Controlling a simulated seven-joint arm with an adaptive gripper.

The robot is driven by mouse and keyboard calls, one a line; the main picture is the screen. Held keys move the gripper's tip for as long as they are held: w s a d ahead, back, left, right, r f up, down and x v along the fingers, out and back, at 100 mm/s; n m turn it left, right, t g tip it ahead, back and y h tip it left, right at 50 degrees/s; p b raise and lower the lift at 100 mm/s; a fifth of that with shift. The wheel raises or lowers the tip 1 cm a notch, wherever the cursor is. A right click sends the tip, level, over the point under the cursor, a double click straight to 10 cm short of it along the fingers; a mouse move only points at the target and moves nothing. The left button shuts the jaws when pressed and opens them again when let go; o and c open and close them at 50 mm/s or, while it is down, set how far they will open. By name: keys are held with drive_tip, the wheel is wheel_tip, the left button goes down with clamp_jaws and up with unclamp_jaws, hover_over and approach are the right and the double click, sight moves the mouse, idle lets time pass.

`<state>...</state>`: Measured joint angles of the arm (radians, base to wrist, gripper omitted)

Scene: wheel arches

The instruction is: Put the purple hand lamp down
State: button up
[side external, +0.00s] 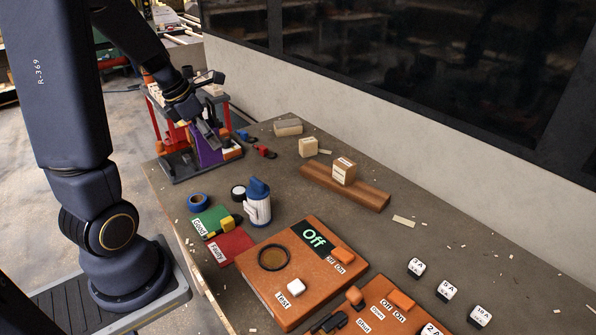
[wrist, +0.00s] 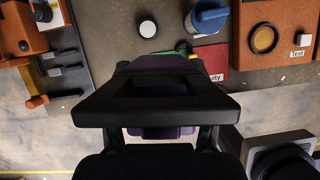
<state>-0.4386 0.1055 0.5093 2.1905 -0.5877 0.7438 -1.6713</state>
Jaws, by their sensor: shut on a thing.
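My gripper (side external: 209,134) is shut on the purple hand lamp (side external: 208,157), at the far left end of the bench. In the side external view the lamp hangs beneath my gripper, in front of or beside the red and grey stand (side external: 180,165); I cannot tell if it touches the stand or the bench. In the wrist view parts of the purple lamp (wrist: 160,132) show around my dark gripper, which hides most of it.
A blue tape roll (side external: 198,202), green card (side external: 211,222), red card (side external: 232,246) and blue-capped container (side external: 258,208) stand near the front edge. An orange test box (side external: 262,293) is closer to the camera. A wooden bar (side external: 366,192) lies behind. Some bench between is clear.

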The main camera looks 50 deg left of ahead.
drive_tip(key=w+d+m+h, duration=0.1)
drive_tip(key=w+d+m, duration=0.3)
drive_tip(key=w+d, duration=0.45)
drive_tip(key=w+d+m+g+h, duration=0.15)
drive_tip(key=d+m, duration=0.25)
drive_tip(key=d, duration=1)
drive_tip(key=w+d+m+g+h, duration=0.15)
drive_tip(key=d+m, duration=0.25)
drive_tip(key=d, duration=1.1)
drive_tip(key=shift+w+d+f, duration=0.5)
drive_tip(key=shift+w+f, duration=1.85)
drive_tip(key=shift+f, duration=0.65)
drive_tip(key=shift+w+d+f, duration=0.55)
drive_tip(key=shift+w+f, duration=1.8)
drive_tip(key=shift+f, duration=0.65)
drive_tip(key=shift+w+d+f, duration=0.5)
drive_tip(key=shift+w+f, duration=1.85)
drive_tip(key=shift+f, duration=0.65)
drive_tip(key=shift+f, duration=0.1)
